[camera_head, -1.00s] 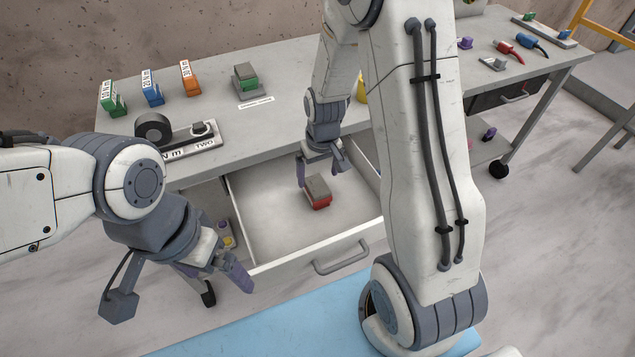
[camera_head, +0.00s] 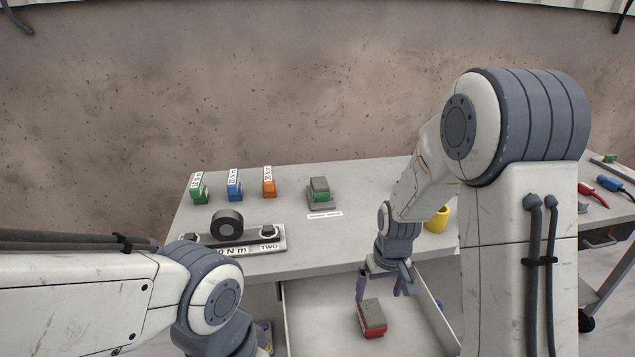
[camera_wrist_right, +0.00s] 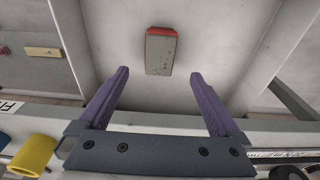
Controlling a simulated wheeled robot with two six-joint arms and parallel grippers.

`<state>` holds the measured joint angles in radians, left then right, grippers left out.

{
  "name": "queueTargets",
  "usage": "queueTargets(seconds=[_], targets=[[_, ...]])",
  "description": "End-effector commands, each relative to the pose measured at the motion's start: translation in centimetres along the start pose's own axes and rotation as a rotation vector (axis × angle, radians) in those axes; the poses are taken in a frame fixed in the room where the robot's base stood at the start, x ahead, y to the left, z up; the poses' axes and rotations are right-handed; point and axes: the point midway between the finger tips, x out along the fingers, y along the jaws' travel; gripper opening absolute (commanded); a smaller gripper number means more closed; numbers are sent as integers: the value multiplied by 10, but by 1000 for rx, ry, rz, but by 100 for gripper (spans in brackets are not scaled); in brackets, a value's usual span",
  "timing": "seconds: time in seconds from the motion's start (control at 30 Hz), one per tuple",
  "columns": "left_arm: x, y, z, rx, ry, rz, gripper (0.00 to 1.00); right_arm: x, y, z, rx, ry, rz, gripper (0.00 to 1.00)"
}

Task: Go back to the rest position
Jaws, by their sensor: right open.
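My right gripper (camera_head: 382,288) is open and empty above the open drawer (camera_head: 310,325). In the right wrist view its two purple fingers (camera_wrist_right: 160,100) stand wide apart. A red block with a grey top (camera_head: 373,318) lies in the drawer, below and just in front of the right gripper; it also shows in the right wrist view (camera_wrist_right: 159,52), beyond the fingertips and apart from them. My left arm comes in from the left in the head view, but its gripper is below the picture edge.
Green (camera_head: 199,188), blue (camera_head: 234,185) and orange (camera_head: 269,182) labelled blocks stand on the grey table (camera_head: 340,255). A green-and-grey block (camera_head: 319,190), a black roll (camera_head: 227,223) on a labelled plate and a yellow cup (camera_head: 437,219) are there too. A wall stands behind.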

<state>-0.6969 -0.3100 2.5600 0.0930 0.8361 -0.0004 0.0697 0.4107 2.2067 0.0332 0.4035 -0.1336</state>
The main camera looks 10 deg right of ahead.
Motion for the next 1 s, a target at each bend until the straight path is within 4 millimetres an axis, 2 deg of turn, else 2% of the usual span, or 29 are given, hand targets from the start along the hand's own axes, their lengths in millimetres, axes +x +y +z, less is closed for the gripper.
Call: queueTargets(seconds=[0.1, 0.53, 0.57, 0.7, 1.0], targets=[[2, 0, 0, 0, 0, 0, 100, 25, 0, 2, 0, -7, -1, 99], [9, -1, 0, 0, 0, 0, 100, 109, 0, 2, 1, -3, 0, 99], [1, 0, 0, 0, -1, 0, 100, 98, 0, -1, 0, 2, 0, 99], [4, 0, 0, 0, 0, 0, 100, 82, 0, -3, -1, 4, 0, 99], [4, 0, 0, 0, 0, 0, 100, 73, 0, -3, 0, 0, 0, 99]])
